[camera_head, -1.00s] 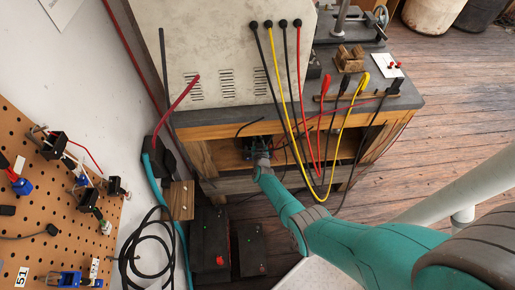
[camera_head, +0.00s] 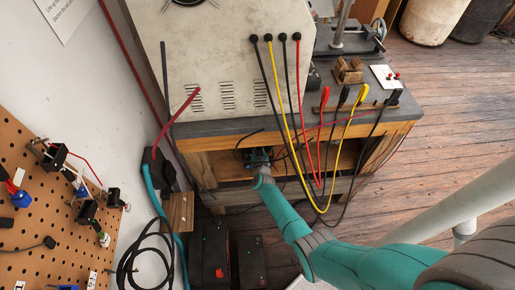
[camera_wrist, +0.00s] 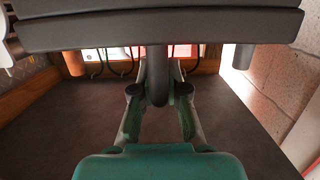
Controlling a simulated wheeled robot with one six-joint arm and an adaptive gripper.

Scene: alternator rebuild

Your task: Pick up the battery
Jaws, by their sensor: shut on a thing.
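A dark grey slab-like thing (camera_wrist: 160,30), which looks like the battery, fills the top of the wrist view. Two round posts, one brownish and one dark, stick out from it at left and right. My gripper (camera_wrist: 158,90) is shut on a dark rounded part, like a handle, in its middle. In the head view my gripper (camera_head: 258,157) is inside the open bay under the bench, at its left part. The held thing shows there only as a small dark shape beyond the fingers. Most of its body is hidden, and whether it touches the shelf cannot be told.
The bench (camera_head: 235,127) overhangs the bay, with wooden sides close around. Red, yellow and black cables (camera_head: 285,130) hang in front, right of my arm. Black boxes (camera_head: 209,255) stand on the floor below. A pegboard (camera_head: 40,215) is at the left.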

